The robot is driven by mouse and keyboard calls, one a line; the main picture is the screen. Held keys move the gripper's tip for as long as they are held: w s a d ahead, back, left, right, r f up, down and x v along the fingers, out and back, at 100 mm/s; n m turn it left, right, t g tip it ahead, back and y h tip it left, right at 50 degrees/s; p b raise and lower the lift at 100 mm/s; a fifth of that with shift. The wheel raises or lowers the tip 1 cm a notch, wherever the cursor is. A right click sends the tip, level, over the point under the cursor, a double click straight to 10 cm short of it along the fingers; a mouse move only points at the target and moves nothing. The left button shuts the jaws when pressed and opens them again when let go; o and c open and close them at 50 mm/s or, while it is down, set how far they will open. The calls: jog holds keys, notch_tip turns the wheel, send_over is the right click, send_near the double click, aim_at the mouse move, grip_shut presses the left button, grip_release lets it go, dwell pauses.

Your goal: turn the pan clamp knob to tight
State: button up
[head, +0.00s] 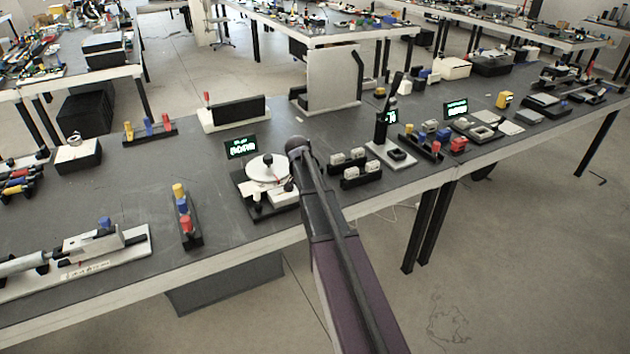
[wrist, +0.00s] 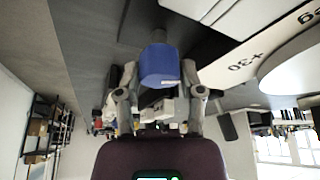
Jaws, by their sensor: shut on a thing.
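In the wrist view, a blue knob (wrist: 160,68) sits between the two fingers of my gripper (wrist: 160,78), which is shut on it. The knob stands on a short dark stem, beside a white plate (wrist: 245,68) printed with "+30" and a round white disc (wrist: 292,68). The knob looks like the pan clamp knob; I cannot read how tight it is. In the head view, a device with a round white pan (head: 266,167) stands near the table's front edge, close to my arm. My arm hides part of it, and my fingers cannot be made out there.
A lit green display (head: 241,147) stands behind the pan device. To its left is a dark rack with coloured blocks (head: 187,222); to its right are low racks of grey blocks (head: 355,168). A white board (head: 334,77) stands behind.

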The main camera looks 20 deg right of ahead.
jog(key=o, duration=1.2)
jog(key=shift+f, duration=0.1)
jog(key=s+a+r+n+y+p, duration=0.1)
jog(key=s+a+r+n+p, duration=0.1)
jog(key=s+a+n, duration=0.2)
jog(key=s+a+r+n+g+y+p, duration=0.1)
jog(key=s+a+r+n+p, duration=0.1)
jog(key=s+a, duration=0.8)
jog(key=s+a+r+n+g+y+p, duration=0.1)
jog(key=s+a+r+n+y+p, duration=0.1)
jog(key=s+a+n+p, duration=0.2)
jog(key=shift+s+a+r+n, duration=0.1)
jog(key=shift+s+a+n, duration=0.35)
jog(key=shift+s, duration=0.85)
jog(key=shift+s+a+r+n, duration=0.15)
jog(key=shift+s+a, duration=0.55)
jog(key=shift+s, duration=0.65)
jog(key=shift+s+a+r+n, duration=0.1)
jog(key=shift+s+a+n, duration=0.35)
jog(key=shift+s, duration=0.85)
jog(key=shift+a, duration=0.1)
